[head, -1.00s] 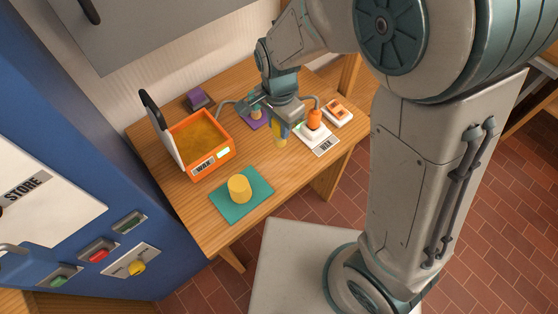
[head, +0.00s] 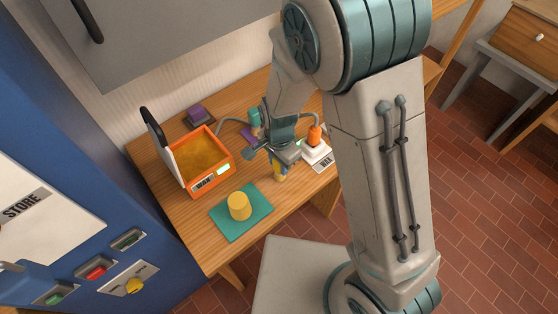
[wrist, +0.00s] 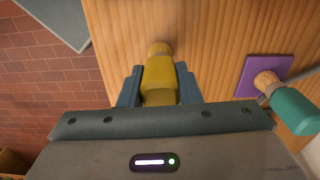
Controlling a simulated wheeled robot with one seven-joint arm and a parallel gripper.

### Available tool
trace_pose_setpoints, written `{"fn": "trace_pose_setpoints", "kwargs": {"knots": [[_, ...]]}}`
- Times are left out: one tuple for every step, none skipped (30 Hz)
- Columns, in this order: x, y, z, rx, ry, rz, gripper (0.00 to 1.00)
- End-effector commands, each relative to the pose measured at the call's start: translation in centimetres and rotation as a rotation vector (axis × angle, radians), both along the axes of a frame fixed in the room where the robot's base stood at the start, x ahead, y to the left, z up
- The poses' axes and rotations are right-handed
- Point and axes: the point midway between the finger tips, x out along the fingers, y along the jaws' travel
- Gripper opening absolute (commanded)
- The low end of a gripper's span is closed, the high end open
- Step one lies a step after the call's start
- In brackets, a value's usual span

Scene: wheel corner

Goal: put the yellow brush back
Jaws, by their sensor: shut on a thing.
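My gripper (wrist: 160,88) is shut on the yellow brush (wrist: 159,72), which has a pale tan end pointing away from the palm. In the head view my gripper (head: 279,166) is over the right part of the table, and the yellow brush (head: 280,174) shows below it. Whether its tip touches the wood cannot be told. A teal mat (head: 225,228) lies at the front of the table with a yellow cylinder (head: 239,206) on it. A teal-handled brush (wrist: 293,108) is at a purple mat (wrist: 255,72), to the right in the wrist view.
An orange wax box (head: 226,160) stands open at the left, its lid upright. A white unit (head: 316,152) with an orange knob-like top is right of my gripper. A purple block (head: 199,117) sits at the back. Bare wood lies between the teal mat and my gripper.

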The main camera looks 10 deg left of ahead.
Motion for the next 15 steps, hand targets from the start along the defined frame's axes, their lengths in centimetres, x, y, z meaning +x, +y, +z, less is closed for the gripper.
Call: {"fn": "trace_pose_setpoints", "kwargs": {"knots": [[0.0, 0.01, 0.0, 0.0, 0.0, 0.0, 0.08], [0.0, 0.01, 0.01, 0.0, 0.0, 0.0, 0.08], [0.0, 0.01, 0.01, 0.0, 0.0, 0.0, 0.08], [-0.01, 0.02, 0.01, 0.0, 0.0, 0.0, 0.08], [-0.01, 0.02, 0.0, 0.0, 0.0, 0.001, 0.08], [-0.01, 0.02, -0.07, 0.0, 0.0, 0.001, 0.08], [-0.02, 0.01, -0.17, 0.0, 0.0, 0.001, 0.08], [-0.02, 0.01, -0.3, 0.0, 0.0, 0.001, 0.08], [-0.02, 0.01, -0.44, 0.0, 0.0, 0.001, 0.08], [-0.02, 0.01, -0.54, 0.0, 0.0, 0.001, 0.08], [-0.02, 0.01, -0.53, 0.0, 0.0, 0.001, 0.33], [-0.01, 0.02, -0.43, 0.0, 0.0, 0.001, 0.44], [-0.02, 0.01, -0.42, 0.0, 0.0, 0.001, 0.52], [-0.02, 0.01, -0.42, 0.0, 0.0, 0.001, 0.52], [-0.02, 0.01, -0.42, 0.0, 0.0, 0.001, 0.52]]}}
